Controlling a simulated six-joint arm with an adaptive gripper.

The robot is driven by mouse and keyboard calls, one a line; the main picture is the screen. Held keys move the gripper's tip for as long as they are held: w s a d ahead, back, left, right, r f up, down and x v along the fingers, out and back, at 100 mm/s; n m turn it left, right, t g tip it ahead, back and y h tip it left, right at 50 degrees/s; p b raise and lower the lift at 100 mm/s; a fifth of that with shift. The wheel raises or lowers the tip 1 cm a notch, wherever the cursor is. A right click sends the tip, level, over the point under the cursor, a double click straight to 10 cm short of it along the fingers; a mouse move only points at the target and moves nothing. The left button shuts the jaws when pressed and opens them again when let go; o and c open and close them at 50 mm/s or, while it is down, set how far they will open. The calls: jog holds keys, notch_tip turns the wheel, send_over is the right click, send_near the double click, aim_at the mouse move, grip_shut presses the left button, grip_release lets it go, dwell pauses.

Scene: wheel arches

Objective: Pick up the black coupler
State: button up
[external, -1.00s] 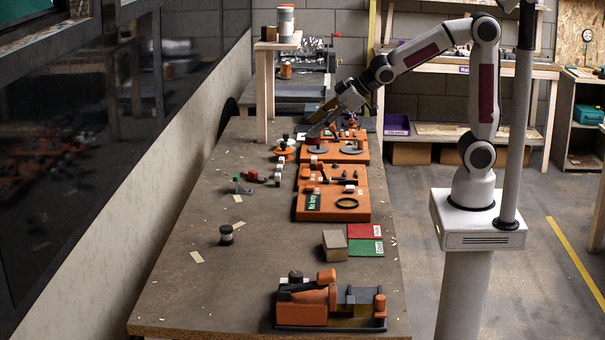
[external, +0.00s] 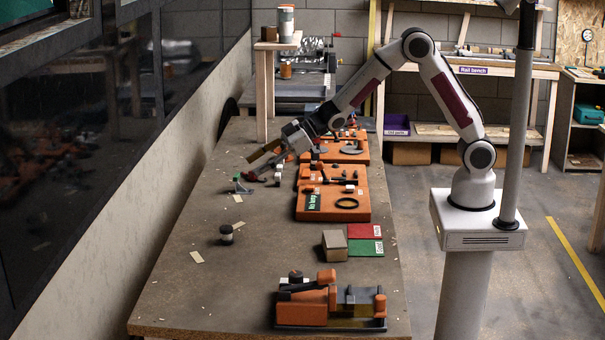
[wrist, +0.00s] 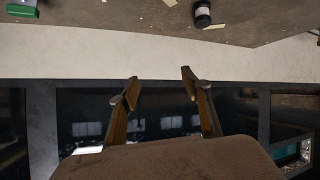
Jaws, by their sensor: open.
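A short black cylinder with a pale band (external: 227,234) stands alone on the left of the table; it may be the black coupler, but I cannot be certain. It also shows at the top of the wrist view (wrist: 202,14). My gripper (external: 262,162) is over the left side of the table, farther back than this cylinder and apart from it. In the wrist view its two fingers (wrist: 160,84) are spread, with nothing between them.
A green bracket (external: 240,186) sits on the table just in front of my gripper. Orange trays (external: 312,214) with small parts line the table's right side. A cardboard-coloured block (external: 334,245) and an orange fixture (external: 310,305) are nearer. The left wall (external: 190,150) runs close alongside.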

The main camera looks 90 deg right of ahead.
jog(key=w+a+f+n+y, duration=0.1)
jog(key=w+a+f+y, duration=0.1)
jog(key=w+a+f, duration=0.3)
jog(key=n+g+y, duration=0.1)
jog(key=y, duration=0.2)
send_near(227, 235)
jog(key=shift+w+d+f, duration=0.1)
jog(key=shift+w+d, duration=0.05)
jog(key=shift+w, duration=0.35)
jog(key=shift+w+d+f, duration=0.1)
jog(key=shift+w+d, duration=0.1)
jog(key=shift+w, duration=0.3)
jog(key=shift+s+a+f+n, duration=0.1)
jog(key=shift+a+f+n, duration=0.2)
jog(key=shift+f, duration=0.05)
jog(key=shift+x, duration=1.05)
jog(key=shift+w+a, duration=0.15)
jog(key=shift+w, duration=0.1)
jog(key=shift+f, duration=0.1)
